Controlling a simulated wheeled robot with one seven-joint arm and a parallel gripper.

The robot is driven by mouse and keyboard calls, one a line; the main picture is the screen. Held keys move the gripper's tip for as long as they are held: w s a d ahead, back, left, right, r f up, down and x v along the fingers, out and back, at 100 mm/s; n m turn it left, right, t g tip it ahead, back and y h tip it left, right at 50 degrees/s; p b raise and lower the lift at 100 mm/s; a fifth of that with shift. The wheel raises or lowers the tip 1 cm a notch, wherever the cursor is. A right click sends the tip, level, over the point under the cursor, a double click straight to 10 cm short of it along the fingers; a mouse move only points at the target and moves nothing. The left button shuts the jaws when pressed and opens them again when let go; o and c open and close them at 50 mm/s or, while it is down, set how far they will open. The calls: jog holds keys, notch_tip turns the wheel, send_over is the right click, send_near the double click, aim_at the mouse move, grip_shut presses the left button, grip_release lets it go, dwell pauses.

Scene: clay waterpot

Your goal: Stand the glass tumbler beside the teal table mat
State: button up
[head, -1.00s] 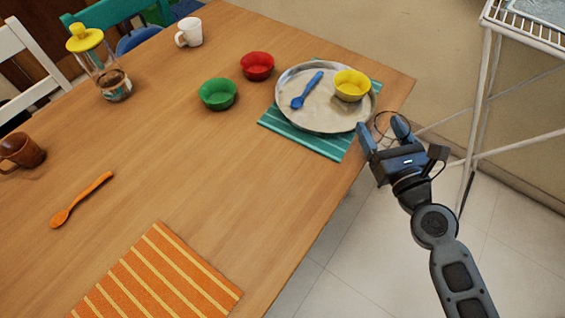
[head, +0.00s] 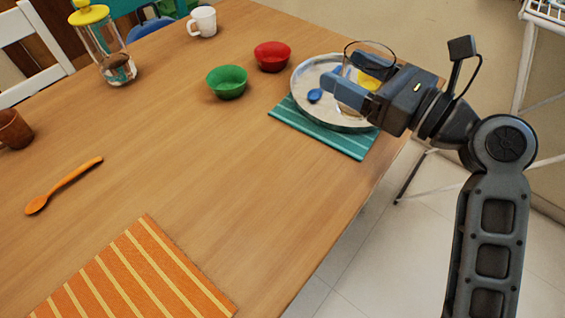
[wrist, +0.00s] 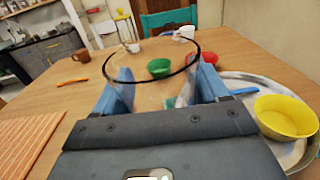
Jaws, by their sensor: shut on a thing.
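My gripper (head: 361,89) is shut on the clear glass tumbler (head: 350,62), which it holds above the table's right side. In the head view the tumbler overlaps the metal plate. In the wrist view the tumbler's dark rim (wrist: 150,84) shows upright between my fingers. The teal table mat (head: 330,138) with pale stripes lies near the right table edge, partly under the round plate (head: 305,85). The plate bears a blue spoon (head: 315,95) and a yellow bowl (wrist: 287,115), largely hidden behind my gripper in the head view.
A green bowl (head: 227,82) and a red bowl (head: 272,56) stand left of the plate. A white mug (head: 203,21), a jar with a yellow lid (head: 105,48), an orange spoon (head: 62,186) and an orange striped mat (head: 140,275) are farther off. The table's middle is clear.

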jog(key=shift+s+a, duration=0.15)
jog(key=shift+a, duration=0.1)
jog(key=shift+s+a+f+b, duration=0.25)
jog(key=shift+a+f+b, duration=0.4)
jog(key=shift+a+f, duration=1.15)
jog(key=shift+s+a+f+b, duration=0.3)
jog(key=shift+a+f+b, duration=0.4)
jog(key=shift+a+f, duration=1.15)
jog(key=shift+s+a+f+b, duration=0.25)
jog(key=shift+a+f+b, duration=0.4)
jog(key=shift+a+f, duration=1.15)
jog(key=shift+a, duration=0.15)
jog(key=o, duration=1.3)
